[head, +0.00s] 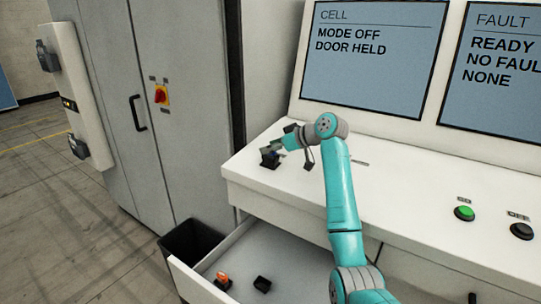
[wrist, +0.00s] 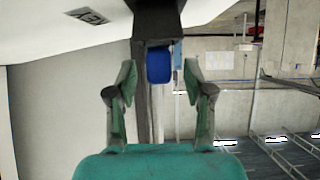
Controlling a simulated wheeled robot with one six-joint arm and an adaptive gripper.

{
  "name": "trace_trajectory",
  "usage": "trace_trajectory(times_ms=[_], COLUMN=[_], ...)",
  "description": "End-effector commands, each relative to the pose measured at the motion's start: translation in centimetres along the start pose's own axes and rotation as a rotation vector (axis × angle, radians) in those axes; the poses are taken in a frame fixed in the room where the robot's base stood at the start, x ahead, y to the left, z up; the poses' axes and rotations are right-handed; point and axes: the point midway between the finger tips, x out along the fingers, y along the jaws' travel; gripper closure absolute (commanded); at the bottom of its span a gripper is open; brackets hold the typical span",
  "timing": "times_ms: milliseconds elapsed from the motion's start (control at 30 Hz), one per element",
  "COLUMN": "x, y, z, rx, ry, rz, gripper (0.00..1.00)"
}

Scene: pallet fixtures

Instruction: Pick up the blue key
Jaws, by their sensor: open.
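The blue key (wrist: 159,66) shows in the wrist view as a blue block set against a black holder (wrist: 157,22). My gripper (wrist: 160,80) is open, with one finger on each side of the blue key and a visible gap on both sides. In the head view my gripper (head: 279,147) is at the left end of the white console, beside a small black block (head: 270,160) on its top. The key itself is too small to make out clearly there.
Below the white console (head: 440,222) a drawer (head: 212,262) stands open, holding an orange-topped piece (head: 222,279) and a black block (head: 263,284). A black bin (head: 190,242) stands left of it. Green (head: 464,213) and black (head: 522,231) buttons are at the right.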

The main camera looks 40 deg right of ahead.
Motion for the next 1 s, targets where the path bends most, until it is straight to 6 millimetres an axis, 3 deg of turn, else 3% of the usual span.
trace_trajectory(times_ms=[300, 500, 533, 833, 1000], x=[0.5, 0.5, 0.5, 0.4, -0.3], y=[0.0, 0.0, 0.0, 0.0, 0.1], z=[0.0, 0.0, 0.0, -0.1, -1.4], rx=[0.000, 0.000, 0.000, 0.000, -0.003], ry=[0.000, 0.000, 0.000, 0.000, 0.002], rz=[0.000, 0.000, 0.000, 0.001, 0.002], gripper=[0.48, 0.98, 1.00, 1.00, 1.00])
